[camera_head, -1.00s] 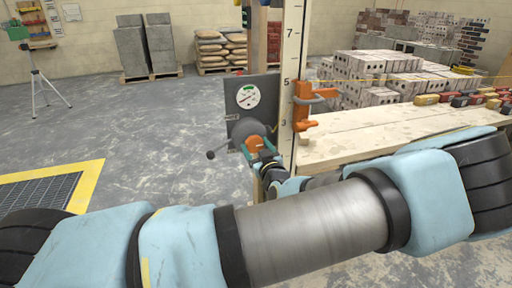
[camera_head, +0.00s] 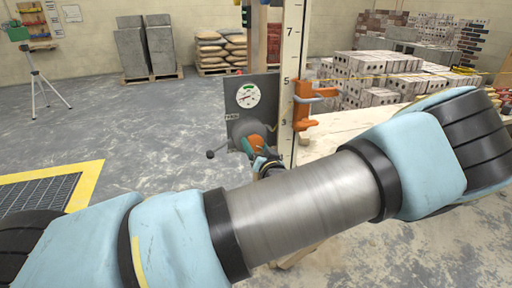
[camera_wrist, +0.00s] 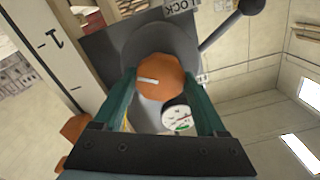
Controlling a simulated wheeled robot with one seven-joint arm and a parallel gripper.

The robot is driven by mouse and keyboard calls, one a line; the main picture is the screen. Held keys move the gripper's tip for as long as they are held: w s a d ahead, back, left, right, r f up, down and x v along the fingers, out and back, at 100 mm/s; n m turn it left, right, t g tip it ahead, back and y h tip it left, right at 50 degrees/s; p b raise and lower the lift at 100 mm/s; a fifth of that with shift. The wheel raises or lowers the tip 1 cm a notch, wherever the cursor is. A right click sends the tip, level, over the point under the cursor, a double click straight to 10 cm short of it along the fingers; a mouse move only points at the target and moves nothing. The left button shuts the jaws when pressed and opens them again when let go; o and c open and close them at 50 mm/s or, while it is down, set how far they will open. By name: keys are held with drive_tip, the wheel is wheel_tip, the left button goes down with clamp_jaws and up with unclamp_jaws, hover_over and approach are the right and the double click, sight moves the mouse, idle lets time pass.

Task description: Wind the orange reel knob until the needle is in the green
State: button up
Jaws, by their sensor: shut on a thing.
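The orange reel knob (camera_wrist: 165,72), with a white mark on its face, sits between the two teal fingers of my gripper (camera_wrist: 161,84) in the wrist view. My gripper (camera_head: 260,153) is shut on the knob (camera_head: 256,141), which it partly hides in the head view. The knob is at the middle of a grey reel on a dark panel (camera_head: 233,108). The round white gauge (camera_head: 247,95) above the reel has a green band at its top. Its thin needle looks outside the green, but is too small to read surely. The gauge also shows in the wrist view (camera_wrist: 177,118).
A black-ended lever (camera_head: 211,154) sticks out left of the reel, near a LOCK label (camera_wrist: 180,6). A numbered staff (camera_head: 291,70) with an orange clamp (camera_head: 304,108) stands close on the right, before a plank bench (camera_head: 340,143). Floor to the left is open.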

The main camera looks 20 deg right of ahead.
drive_tip(key=m, duration=0.3)
drive_tip(key=shift+m, duration=0.4)
drive_tip(key=m+p, duration=0.1)
drive_tip(key=m, duration=0.2)
drive_tip(key=shift+m, duration=0.3)
drive_tip(key=m, duration=0.3)
drive_tip(key=shift+m+p, duration=0.35)
drive_tip(key=shift+m, duration=0.05)
drive_tip(key=shift+m+p, duration=0.35)
drive_tip(key=shift+m, duration=1.75)
drive_tip(key=shift+d, duration=0.1)
drive_tip(key=o, duration=1.3)
drive_tip(key=s, duration=0.3)
drive_tip(key=s+a+b, duration=0.1)
drive_tip(key=s, duration=0.6)
drive_tip(key=shift+s+a+b, duration=0.2)
drive_tip(key=shift+s+b, duration=0.15)
